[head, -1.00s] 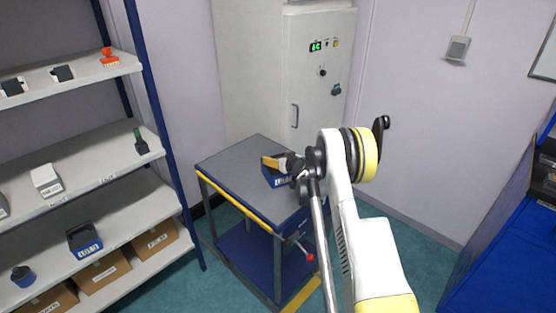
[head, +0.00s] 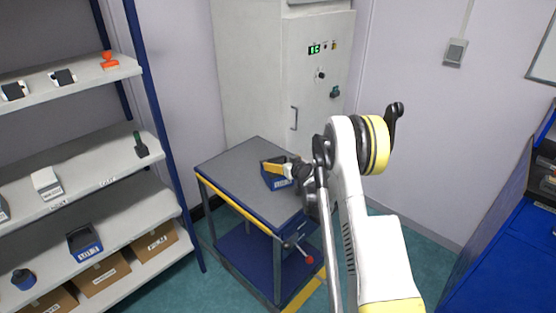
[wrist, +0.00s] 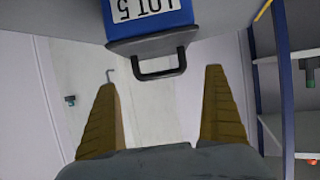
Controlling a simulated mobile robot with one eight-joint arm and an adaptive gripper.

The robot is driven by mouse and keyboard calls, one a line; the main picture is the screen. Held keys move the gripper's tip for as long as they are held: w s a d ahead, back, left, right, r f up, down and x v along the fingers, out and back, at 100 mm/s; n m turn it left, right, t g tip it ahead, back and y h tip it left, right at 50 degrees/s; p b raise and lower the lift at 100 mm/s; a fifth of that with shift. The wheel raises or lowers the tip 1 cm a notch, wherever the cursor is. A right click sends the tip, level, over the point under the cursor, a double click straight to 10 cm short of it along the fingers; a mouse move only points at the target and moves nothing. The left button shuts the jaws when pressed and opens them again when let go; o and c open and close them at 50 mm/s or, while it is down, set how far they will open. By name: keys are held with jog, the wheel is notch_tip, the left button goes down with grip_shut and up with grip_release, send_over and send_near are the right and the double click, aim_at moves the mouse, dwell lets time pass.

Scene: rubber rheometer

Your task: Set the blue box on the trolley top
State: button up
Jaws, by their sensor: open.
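The blue box (head: 274,181) stands on the grey trolley top (head: 243,160), near its right-hand side. In the wrist view the box (wrist: 150,25) shows a white "LOT 5" label and a dark handle (wrist: 160,68). My gripper (head: 282,168) is at the box, with its yellow-brown fingers partly overlapping the box in the head view. In the wrist view my gripper (wrist: 160,80) is open. The handle lies between the fingertips with a gap on both sides. The far side of the box is hidden.
A shelf rack (head: 100,190) stands at left with a similar blue-fronted bin (head: 84,243) and cardboard boxes. A pale cabinet (head: 315,85) stands behind the trolley. A blue bench (head: 510,255) is at right. The trolley top's left part is clear.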

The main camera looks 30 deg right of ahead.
jog(key=s+a+r+n+g+y, duration=0.15)
jog(key=s+a+r+g, duration=0.25)
jog(key=s+a+r, duration=1.65)
jog(key=s+a+g, duration=0.1)
jog(key=s+a, duration=0.1)
jog(key=s, duration=1)
jog(key=s+a+g, duration=0.1)
jog(key=s+a, duration=0.1)
jog(key=s, duration=1.1)
jog(key=shift+s+m+g+h+p, duration=0.15)
jog(key=shift+m+g+h+p, duration=0.2)
jog(key=shift+m, duration=0.1)
jog(key=shift+a+r, duration=0.1)
